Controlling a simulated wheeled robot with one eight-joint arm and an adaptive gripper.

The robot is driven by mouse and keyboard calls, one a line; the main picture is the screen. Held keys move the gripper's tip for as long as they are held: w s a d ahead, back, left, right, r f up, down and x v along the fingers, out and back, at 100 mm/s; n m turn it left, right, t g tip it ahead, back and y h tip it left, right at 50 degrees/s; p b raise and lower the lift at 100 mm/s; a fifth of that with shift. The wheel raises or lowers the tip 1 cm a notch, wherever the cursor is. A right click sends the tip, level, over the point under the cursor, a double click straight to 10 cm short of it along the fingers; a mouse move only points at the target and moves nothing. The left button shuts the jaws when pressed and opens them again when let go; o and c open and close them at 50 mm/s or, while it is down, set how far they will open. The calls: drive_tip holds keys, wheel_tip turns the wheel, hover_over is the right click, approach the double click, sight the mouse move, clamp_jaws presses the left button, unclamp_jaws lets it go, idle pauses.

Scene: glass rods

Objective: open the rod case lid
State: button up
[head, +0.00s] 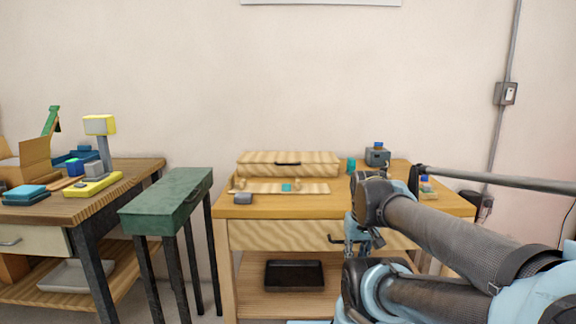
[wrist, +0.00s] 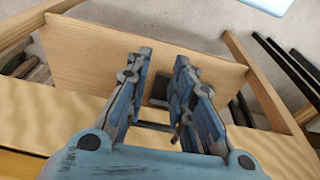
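A pale wooden case (head: 288,170) with a dark handle (head: 288,163) on its front lies at the back of the workbench in the head view; its lid looks shut. A green case (head: 166,200) with a small handle stands on dark legs to the left; its top looks shut too. The pictures do not say which is the rod case. My gripper (wrist: 164,85) is open in the wrist view, pointing down past the workbench front. A dark bar, which looks like the drawer handle (wrist: 155,127), shows between its fingers; I cannot tell whether they touch it.
The workbench (head: 240,211) holds a light board (head: 318,188), a grey block (head: 243,198) and a grey device (head: 377,157). A black tray (head: 294,274) lies on its lower shelf. A cluttered second table (head: 60,207) stands at the left.

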drive_tip(key=w+a+r+n, duration=0.2)
drive_tip(key=w+r+n, duration=0.2)
drive_tip(key=w+r, duration=0.65)
wheel_tip(320, 180, up, 24)
drive_tip(key=n, duration=1.4)
hover_over(287, 163)
drive_tip(key=s, duration=0.4)
drive_tip(key=w+f, duration=0.1)
drive_tip(key=f, duration=0.4)
drive_tip(key=w+f, duration=0.1)
drive_tip(key=f, duration=0.5)
drive_tip(key=w+f, duration=0.1)
drive_tip(key=f, duration=0.4)
drive_tip(key=shift+w+f, duration=0.25)
drive_tip(key=shift+f, duration=0.15)
clamp_jaws()
